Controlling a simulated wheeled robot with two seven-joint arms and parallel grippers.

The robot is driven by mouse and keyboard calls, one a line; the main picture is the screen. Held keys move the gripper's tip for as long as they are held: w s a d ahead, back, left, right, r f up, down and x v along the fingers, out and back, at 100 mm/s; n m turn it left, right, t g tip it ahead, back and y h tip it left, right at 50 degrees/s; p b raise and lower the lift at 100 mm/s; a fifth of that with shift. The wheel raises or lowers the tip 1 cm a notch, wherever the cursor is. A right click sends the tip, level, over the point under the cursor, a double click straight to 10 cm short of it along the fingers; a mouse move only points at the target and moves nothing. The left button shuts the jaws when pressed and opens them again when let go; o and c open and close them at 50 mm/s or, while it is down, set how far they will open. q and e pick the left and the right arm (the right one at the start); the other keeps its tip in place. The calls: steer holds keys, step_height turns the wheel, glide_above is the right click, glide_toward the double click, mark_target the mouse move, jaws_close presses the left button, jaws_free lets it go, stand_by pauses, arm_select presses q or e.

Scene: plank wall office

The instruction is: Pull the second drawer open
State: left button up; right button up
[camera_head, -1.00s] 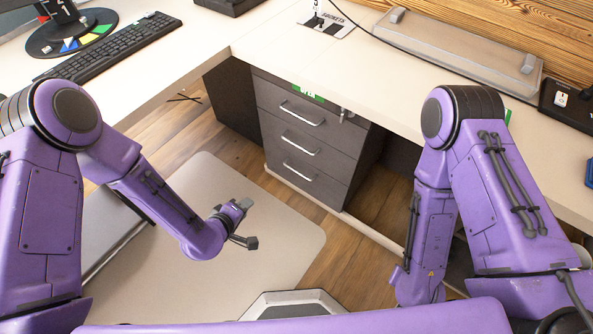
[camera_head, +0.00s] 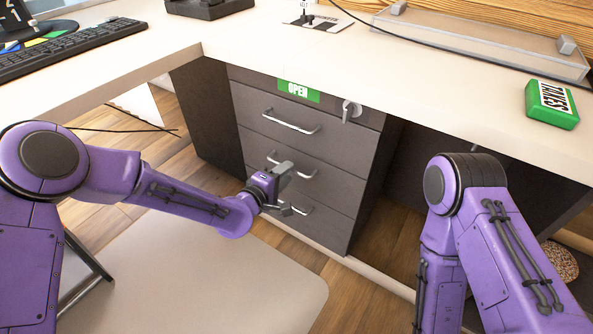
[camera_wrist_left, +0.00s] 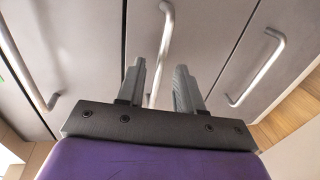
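The grey drawer cabinet (camera_head: 300,160) stands under the desk with three drawers, all shut, each with a silver bar handle. The second drawer's handle (camera_head: 300,170) is partly hidden behind my left gripper (camera_head: 284,190). That gripper is open, its fingers turned toward the cabinet front, one above the other. In the left wrist view, the second drawer's handle (camera_wrist_left: 165,40) runs lengthwise between the open fingers (camera_wrist_left: 160,88), which do not grip it. The other two handles lie to either side. My right gripper is out of view.
An "OPEN" label (camera_head: 299,91) and a key lock (camera_head: 350,110) are above the top drawer. The desk (camera_head: 420,95) overhangs the cabinet and holds a keyboard (camera_head: 70,50) and a green "TAXES" box (camera_head: 551,104). A chair-like pale seat (camera_head: 190,270) or mat lies in front.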

arm_select(q)
steer(key=shift+x, duration=0.8)
steer(key=shift+s+d, duration=0.1)
steer(key=shift+c, duration=0.3)
jaws_close()
stand_by(0.5)
